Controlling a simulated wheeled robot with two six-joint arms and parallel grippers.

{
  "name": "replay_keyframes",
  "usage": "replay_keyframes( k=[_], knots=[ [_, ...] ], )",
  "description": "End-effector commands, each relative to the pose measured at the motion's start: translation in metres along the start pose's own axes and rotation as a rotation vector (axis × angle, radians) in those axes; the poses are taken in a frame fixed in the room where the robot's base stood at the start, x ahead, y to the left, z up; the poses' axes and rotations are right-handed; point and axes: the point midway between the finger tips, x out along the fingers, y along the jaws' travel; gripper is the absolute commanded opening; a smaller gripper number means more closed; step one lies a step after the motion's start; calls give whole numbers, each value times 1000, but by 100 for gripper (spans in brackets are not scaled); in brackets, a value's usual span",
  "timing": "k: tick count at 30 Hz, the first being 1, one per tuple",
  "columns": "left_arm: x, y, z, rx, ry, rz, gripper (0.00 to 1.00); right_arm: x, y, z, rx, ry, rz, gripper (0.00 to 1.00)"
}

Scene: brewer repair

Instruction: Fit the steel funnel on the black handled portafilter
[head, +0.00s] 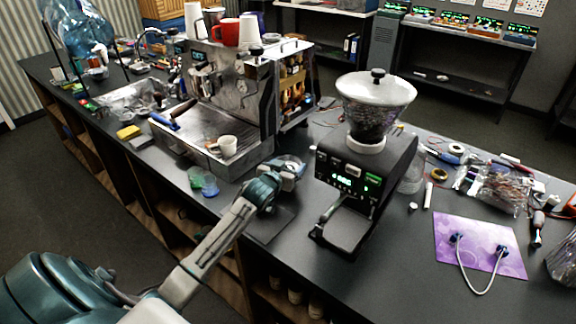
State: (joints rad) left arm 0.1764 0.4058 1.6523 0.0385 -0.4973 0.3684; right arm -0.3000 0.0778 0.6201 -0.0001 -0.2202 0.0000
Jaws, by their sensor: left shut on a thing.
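My left gripper (283,172) reaches in from the lower left over the counter, between the espresso machine and the grinder. It is shut on a small shiny round metal piece (291,162), which looks like the steel funnel; the fingers partly hide it. On the espresso machine (225,95), a dark brown-black handle (183,108) and a blue handle (165,122) stick out at the front. I cannot tell for sure whether the dark one is the black handled portafilter. My right gripper is not in view.
The grinder (365,165) with its clear hopper stands just right of my gripper. A white cup (228,146) is on the drip tray. Green and blue cups (209,184) stand left of the gripper. A dark mat (270,222) lies near the counter edge. A purple mat (480,245) lies right.

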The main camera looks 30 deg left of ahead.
Motion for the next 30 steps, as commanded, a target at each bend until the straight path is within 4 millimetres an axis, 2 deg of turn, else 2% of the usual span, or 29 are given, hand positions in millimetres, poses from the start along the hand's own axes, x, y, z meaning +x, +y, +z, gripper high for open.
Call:
replay_keyframes(
  k=[11,12,15,25,30],
  knots=[
    [0,0,2,0,0,0,46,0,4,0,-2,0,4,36],
    [0,0,2,0,0,0,77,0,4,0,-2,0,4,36],
    [0,0,2,0,0,0,94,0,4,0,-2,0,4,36],
    [-2,0,3,1,0,0,94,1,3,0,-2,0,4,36],
    [-19,0,5,2,0,1,94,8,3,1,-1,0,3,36]
  ],
)
